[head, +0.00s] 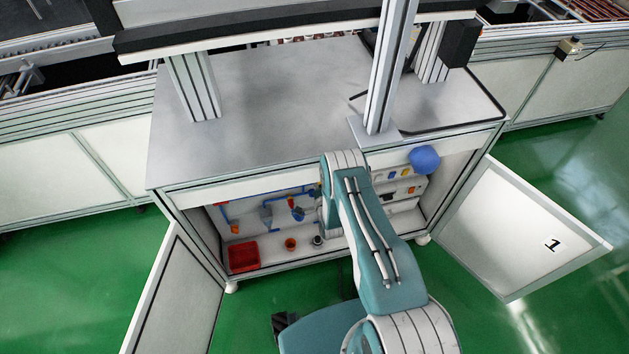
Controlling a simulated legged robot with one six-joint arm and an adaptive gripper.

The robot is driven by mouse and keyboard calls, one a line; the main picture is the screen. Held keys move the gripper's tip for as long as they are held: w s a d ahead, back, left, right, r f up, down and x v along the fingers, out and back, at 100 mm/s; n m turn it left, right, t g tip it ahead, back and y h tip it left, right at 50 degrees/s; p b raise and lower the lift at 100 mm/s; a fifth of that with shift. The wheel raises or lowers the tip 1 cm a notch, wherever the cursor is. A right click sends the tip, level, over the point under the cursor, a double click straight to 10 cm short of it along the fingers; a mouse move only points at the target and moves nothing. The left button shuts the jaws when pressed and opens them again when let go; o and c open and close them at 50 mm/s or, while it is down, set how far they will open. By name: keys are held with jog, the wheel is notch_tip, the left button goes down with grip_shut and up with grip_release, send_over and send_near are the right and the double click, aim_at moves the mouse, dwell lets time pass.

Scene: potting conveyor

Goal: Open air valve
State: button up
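Blue air piping with small fittings (296,211) runs along the back wall inside the open cabinet, left of my arm. A blue-grey fitting (267,217) and orange fittings (235,228) are on it. I cannot tell which fitting is the air valve or how its handle is turned. My arm reaches forward to the cabinet front, and its upper end covers the middle of the opening. My gripper cannot be made out; it is hidden by the arm.
The cabinet's left door (172,295) and right door (520,230), marked 1, stand open. A panel with coloured switches (404,174) is right of my arm. Green floor is clear at both sides.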

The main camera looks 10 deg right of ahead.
jog(key=m, duration=0.1)
jog(key=d+m, duration=0.1)
jog(key=m, duration=0.1)
jog(key=shift+m, duration=0.3)
jog(key=shift+d+m, duration=0.1)
jog(key=shift+m, duration=0.4)
jog(key=shift+s+f, duration=0.1)
jog(key=o, duration=0.8)
jog(key=shift+d, duration=0.1)
jog(key=shift+s, duration=0.1)
jog(key=s, duration=1.1)
jog(key=shift+s, duration=0.35)
